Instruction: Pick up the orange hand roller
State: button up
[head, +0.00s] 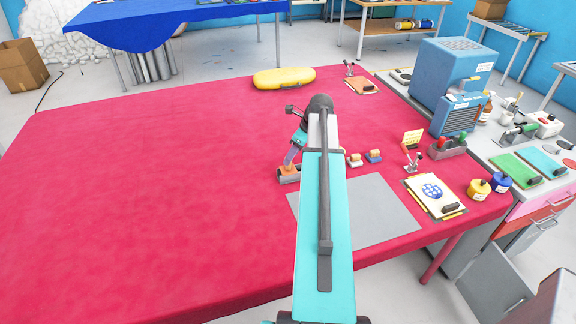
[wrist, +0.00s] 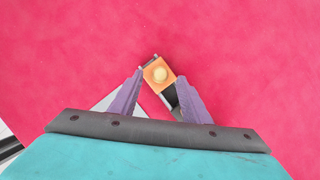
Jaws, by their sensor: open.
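An orange block-like piece with a round cream knob on top, apparently the orange hand roller (wrist: 150,67), sits in a small grey holder (head: 289,179) on the red table. In the head view its orange part (head: 288,168) shows just below my fingers. My gripper (wrist: 161,78) is open above it, with its purple fingertips on the left and right of the piece in the wrist view. I cannot tell whether the fingertips touch it. The roller's lower part is hidden in the holder.
A grey mat (head: 380,210) lies right of the holder, partly behind my arm. Two small blocks (head: 354,160) (head: 373,156), a clipboard (head: 436,194) and a yellow board bag (head: 284,78) are also on the red table (head: 130,190). Its left side is clear.

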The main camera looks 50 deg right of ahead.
jog(key=shift+p+x, duration=0.5)
jog(key=shift+x, duration=1.1)
grip_shut()
jog(key=shift+r, duration=0.1)
jog(key=shift+r+b, duration=1.5)
jog(key=shift+r, duration=3.4)
jog(key=c, duration=0.7)
grip_release()
jog(key=shift+c, duration=1.4)
